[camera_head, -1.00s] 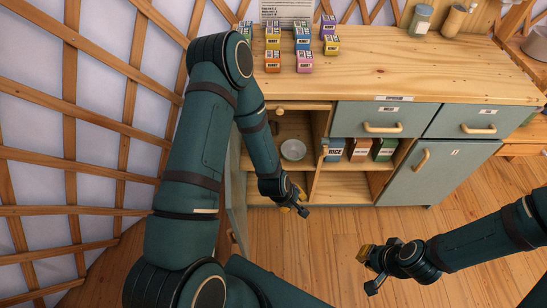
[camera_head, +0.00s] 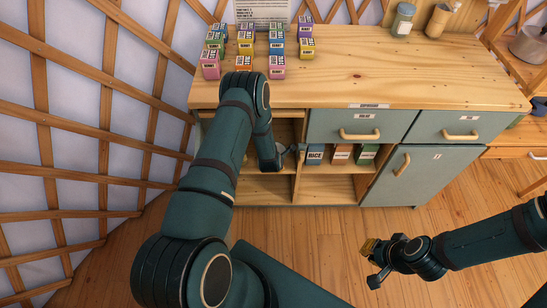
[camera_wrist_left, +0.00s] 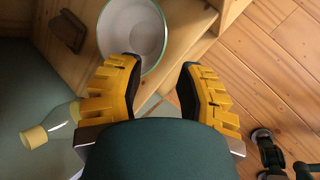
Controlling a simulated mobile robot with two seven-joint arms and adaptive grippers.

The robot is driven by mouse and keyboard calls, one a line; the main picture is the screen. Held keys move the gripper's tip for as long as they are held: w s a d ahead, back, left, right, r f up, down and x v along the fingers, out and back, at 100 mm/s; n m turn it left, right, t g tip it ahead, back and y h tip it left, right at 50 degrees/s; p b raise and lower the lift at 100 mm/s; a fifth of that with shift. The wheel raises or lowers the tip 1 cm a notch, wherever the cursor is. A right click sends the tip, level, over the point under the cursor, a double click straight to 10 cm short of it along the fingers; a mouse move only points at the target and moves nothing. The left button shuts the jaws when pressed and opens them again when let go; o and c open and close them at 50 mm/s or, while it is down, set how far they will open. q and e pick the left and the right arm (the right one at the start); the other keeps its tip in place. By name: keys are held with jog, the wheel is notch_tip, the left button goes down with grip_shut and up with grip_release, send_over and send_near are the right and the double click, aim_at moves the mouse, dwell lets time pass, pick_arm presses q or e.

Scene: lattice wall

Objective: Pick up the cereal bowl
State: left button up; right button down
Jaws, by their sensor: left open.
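The cereal bowl (camera_wrist_left: 148,32) is pale, round and glassy-looking, and sits in the open wooden cabinet at the top of the left wrist view. My left arm hides it in the head view. My left gripper (camera_wrist_left: 160,72) is open, with its yellow-backed fingers spread. Its left fingertip overlaps the bowl's near rim in the picture; I cannot tell whether they touch. The right fingertip is clear to the right of the bowl. In the head view the left gripper (camera_head: 291,154) is at the open compartment. My right gripper (camera_head: 368,265) is open and empty above the floor.
The cabinet divider (camera_head: 300,185) stands beside the left gripper, with several boxes such as the rice box (camera_head: 315,154) to its right. A yellow-capped bottle (camera_wrist_left: 60,120) shows at lower left. Small boxes stand on the wooden countertop (camera_head: 390,75). The floor in front is clear.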

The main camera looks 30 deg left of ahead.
pick_arm(q)
jog(key=x, duration=0.3)
jog(key=shift+w+f+b, duration=0.15)
jog(key=shift+b, duration=0.2)
jog(key=b+x, duration=0.1)
jog(key=x, duration=0.4)
jog(key=shift+b, duration=0.4)
grip_shut()
